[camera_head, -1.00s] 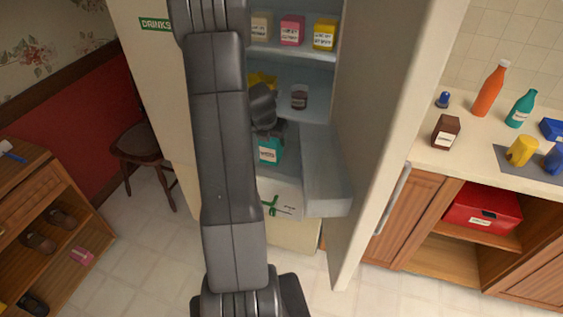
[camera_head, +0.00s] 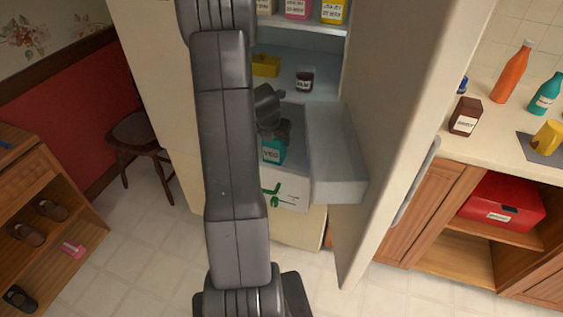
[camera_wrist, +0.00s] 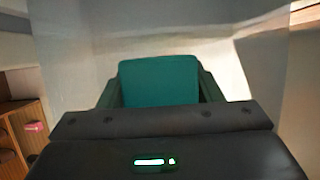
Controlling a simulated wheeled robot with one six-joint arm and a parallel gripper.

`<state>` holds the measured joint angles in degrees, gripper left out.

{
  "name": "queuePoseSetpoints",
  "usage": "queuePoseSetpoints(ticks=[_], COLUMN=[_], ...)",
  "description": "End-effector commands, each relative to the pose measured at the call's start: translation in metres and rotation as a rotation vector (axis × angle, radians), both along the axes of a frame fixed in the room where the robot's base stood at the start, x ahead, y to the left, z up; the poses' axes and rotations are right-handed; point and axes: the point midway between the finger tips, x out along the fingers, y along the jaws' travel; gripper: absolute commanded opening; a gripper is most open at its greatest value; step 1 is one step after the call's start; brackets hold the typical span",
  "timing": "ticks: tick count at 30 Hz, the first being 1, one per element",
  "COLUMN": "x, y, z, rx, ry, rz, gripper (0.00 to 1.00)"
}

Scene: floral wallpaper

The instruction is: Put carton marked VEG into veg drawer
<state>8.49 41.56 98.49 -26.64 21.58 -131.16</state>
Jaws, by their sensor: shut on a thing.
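A teal carton with a white label (camera_head: 272,152) is held in my gripper (camera_head: 272,138). It also shows in the wrist view (camera_wrist: 160,80), between the two fingers. My gripper is shut on it. My arm hides the left part of the drawer. I cannot tell whether the carton touches the drawer floor.
The open fridge door (camera_head: 400,130) stands right of the drawer. A dark jar (camera_head: 304,79) and a yellow block (camera_head: 265,66) are on the shelf above. A counter with bottles (camera_head: 513,70) is at right, a chair (camera_head: 140,140) at left.

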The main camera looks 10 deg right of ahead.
Motion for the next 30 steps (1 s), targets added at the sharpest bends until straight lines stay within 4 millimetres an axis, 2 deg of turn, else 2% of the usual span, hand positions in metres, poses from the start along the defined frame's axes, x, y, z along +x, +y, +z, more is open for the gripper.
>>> queuePoseSetpoints(ticks=[1,3,6,13,18,30], x=[-0.001,-0.001,-0.001,0.0,0.0,0.0], y=[0.0,0.0,0.0,0.0,0.0,0.0], z=[-0.014,-0.029,-0.044,-0.061,-0.086,-0.091], rx=[0.0,0.0,0.001,0.0,-0.001,0.001], ry=[0.003,0.003,0.002,0.001,0.002,-0.001], rz=[0.001,0.001,0.001,0.001,0.001,0.0], gripper=[0.27,0.27,0.27,0.27,0.27,0.27])
